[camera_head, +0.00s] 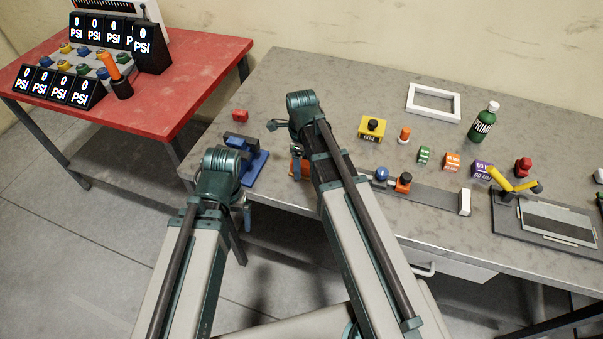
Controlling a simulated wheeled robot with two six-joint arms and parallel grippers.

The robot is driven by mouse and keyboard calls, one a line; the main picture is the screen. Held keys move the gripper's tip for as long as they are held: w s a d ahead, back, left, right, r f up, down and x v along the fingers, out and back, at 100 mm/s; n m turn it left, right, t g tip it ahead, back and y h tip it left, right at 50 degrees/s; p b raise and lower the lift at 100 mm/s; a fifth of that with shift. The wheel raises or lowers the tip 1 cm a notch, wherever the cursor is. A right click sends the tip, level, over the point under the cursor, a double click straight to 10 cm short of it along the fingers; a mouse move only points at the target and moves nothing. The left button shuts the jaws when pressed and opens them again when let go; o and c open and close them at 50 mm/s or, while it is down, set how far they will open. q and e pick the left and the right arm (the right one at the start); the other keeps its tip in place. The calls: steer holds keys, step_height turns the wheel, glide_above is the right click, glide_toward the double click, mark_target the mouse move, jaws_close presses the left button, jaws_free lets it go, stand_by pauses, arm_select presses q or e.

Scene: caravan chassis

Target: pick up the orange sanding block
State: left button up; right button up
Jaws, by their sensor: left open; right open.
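The orange sanding block (452,161) is a small orange block with white lettering on the grey workbench. It stands between a green block (424,155) and a purple block (482,170). My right gripper (279,125) is open, over the left part of the bench, well left of the orange block; my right arm partly hides it. My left gripper (241,218) is open, low by the bench's front left edge and far from the block. Its fingers are partly hidden by my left arm.
Near the blocks are a yellow item (372,128), a green bottle (484,123), a white frame (433,103) and a grey rail (425,194). A sanding tool (545,218) lies right, a blue vise-like item (246,160) left. A red table (190,75) stands further left.

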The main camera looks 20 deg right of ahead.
jaws_close()
stand_by(0.4)
arm_select(q)
steer(key=shift+r, duration=0.15)
arm_select(e)
steer(key=shift+r, duration=0.2)
